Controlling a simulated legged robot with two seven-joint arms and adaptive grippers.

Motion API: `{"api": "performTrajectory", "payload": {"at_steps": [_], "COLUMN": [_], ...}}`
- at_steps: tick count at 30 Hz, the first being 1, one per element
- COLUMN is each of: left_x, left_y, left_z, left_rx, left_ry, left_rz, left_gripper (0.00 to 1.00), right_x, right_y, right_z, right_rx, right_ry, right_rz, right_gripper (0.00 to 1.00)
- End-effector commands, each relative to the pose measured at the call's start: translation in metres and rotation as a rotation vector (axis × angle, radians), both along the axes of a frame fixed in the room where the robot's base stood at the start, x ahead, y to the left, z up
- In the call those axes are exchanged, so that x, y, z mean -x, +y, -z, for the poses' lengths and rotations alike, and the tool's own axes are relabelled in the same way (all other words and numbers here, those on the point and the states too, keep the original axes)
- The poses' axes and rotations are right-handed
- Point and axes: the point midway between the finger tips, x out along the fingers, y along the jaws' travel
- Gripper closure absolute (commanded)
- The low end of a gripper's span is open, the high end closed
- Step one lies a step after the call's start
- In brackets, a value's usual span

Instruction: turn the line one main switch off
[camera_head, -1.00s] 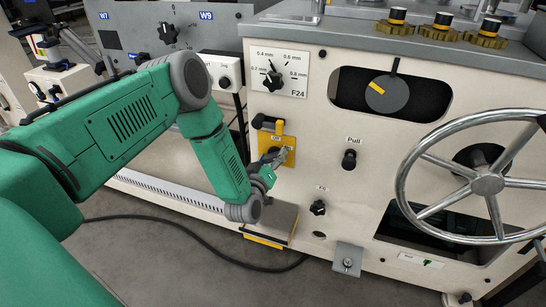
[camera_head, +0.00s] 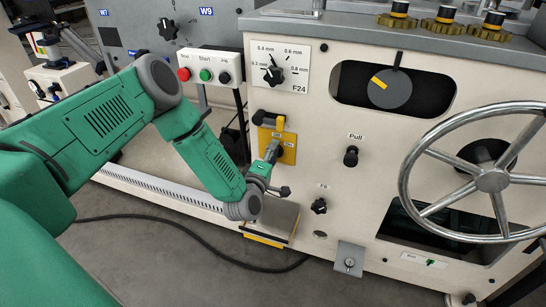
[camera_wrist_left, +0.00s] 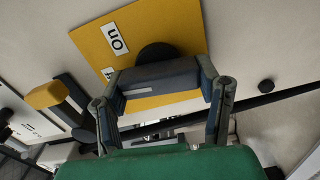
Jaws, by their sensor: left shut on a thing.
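The main switch's yellow plate (camera_head: 288,140) is on the cream front of the machine, left of the "Pull" knob. In the left wrist view the plate (camera_wrist_left: 185,28) carries an "on" label and a second, mostly hidden label. My left gripper (camera_head: 270,158) is at the plate's lower part. In the left wrist view its two fingers (camera_wrist_left: 162,98) are on either end of the switch's dark bar-shaped handle (camera_wrist_left: 155,77), shut on it. The handle covers part of the plate and labels. My right gripper is not in view.
A button box (camera_head: 211,67) with red and green buttons is above my left forearm. A yellow-tipped lever (camera_head: 268,119) sits at the plate's top. The "Pull" knob (camera_head: 351,156), a small black knob (camera_head: 319,206) and a large handwheel (camera_head: 491,180) are to the right.

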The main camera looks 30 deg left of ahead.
Motion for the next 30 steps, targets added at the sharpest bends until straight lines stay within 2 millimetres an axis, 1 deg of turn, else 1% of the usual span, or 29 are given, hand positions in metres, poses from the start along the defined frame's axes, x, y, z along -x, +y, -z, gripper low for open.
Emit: {"api": "performTrajectory", "payload": {"at_steps": [1, 9, 25, 26, 27, 30], "left_x": [0.0024, 0.0025, 0.0030, 0.0031, 0.0031, 0.0024], "left_y": [0.0037, 0.0037, 0.0036, 0.0036, 0.0035, 0.0028], "left_z": [0.0044, 0.0051, 0.0059, 0.0060, 0.0061, 0.0048], "left_rx": [0.021, 0.108, 0.130, 0.130, 0.130, 0.129], "left_ry": [0.001, -0.018, -0.020, -0.020, -0.020, -0.022], "left_rz": [-0.007, -0.007, -0.007, -0.007, -0.007, -0.006], "left_gripper": [0.71, 0.71, 0.71, 0.35, 0.21, 0.21], "right_x": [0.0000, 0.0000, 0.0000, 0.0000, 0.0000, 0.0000], "right_y": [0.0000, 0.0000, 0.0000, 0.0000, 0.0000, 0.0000], "right_z": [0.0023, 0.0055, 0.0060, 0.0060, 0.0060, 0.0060], "right_rx": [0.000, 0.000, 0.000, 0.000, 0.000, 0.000], "right_ry": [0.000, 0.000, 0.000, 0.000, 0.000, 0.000], "right_rz": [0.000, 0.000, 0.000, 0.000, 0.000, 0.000], "right_gripper": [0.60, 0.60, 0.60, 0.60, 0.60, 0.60]}}
